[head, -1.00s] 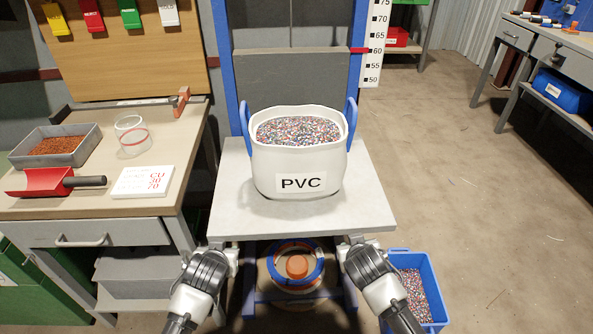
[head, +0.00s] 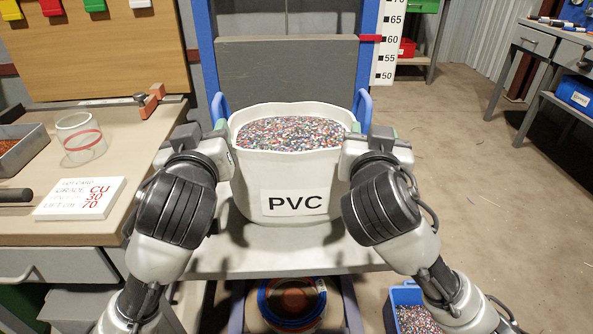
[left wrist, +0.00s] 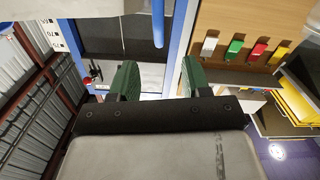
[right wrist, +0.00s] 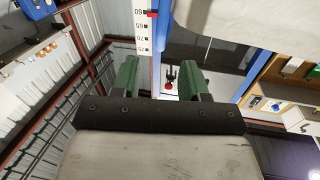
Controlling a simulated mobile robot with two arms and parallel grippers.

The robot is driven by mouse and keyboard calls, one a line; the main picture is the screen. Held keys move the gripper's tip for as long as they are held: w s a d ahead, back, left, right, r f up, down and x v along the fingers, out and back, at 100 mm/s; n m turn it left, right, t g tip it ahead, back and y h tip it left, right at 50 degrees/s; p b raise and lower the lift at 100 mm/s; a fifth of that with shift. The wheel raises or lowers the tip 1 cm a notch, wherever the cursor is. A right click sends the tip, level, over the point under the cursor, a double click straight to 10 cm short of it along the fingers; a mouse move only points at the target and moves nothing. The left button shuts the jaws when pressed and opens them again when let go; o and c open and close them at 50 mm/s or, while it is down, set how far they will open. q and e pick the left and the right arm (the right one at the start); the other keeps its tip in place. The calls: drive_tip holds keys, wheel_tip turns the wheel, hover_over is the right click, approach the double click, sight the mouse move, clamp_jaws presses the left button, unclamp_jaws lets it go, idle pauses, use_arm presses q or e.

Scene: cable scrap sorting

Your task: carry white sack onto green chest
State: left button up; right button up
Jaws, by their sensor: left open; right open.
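The white sack (head: 290,180) is labelled PVC, is full of coloured granules and stands upright on a pale platform (head: 270,248) in front of me. It has two blue loop handles, the left one (head: 219,104) and the right one (head: 363,108). My left gripper (head: 220,132) is open beside the sack's left side, close to the left handle. My right gripper (head: 355,132) is open beside its right side, close to the right handle. In the wrist views neither handle is between the fingers. A small green part (head: 18,304) shows under the left bench; I cannot tell whether it is the chest.
A wooden bench (head: 60,222) at left carries a clear cup (head: 81,140), a sign (head: 80,198) and a grey tray (head: 24,150). A blue bin (head: 405,300) stands on the floor at lower right.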

sight(214, 103)
use_arm(q)
drive_tip(key=w, duration=0.6)
drive_tip(key=w+r, duration=0.1)
drive_tip(key=w, duration=0.3)
drive_tip(key=shift+a, duration=0.15)
use_arm(e)
drive_tip(key=w, duration=0.3)
drive_tip(key=w+d, duration=0.1)
drive_tip(key=w, duration=0.2)
drive_tip(key=w+d+r, duration=0.1)
drive_tip(key=w, duration=0.3)
drive_tip(key=shift+a, duration=0.1)
use_arm(q)
drive_tip(key=shift+f, duration=0.1)
drive_tip(key=c, duration=0.8)
use_arm(e)
drive_tip(key=shift+f, duration=0.1)
clamp_jaws()
use_arm(q)
drive_tip(key=shift+a, duration=0.15)
clamp_jaws()
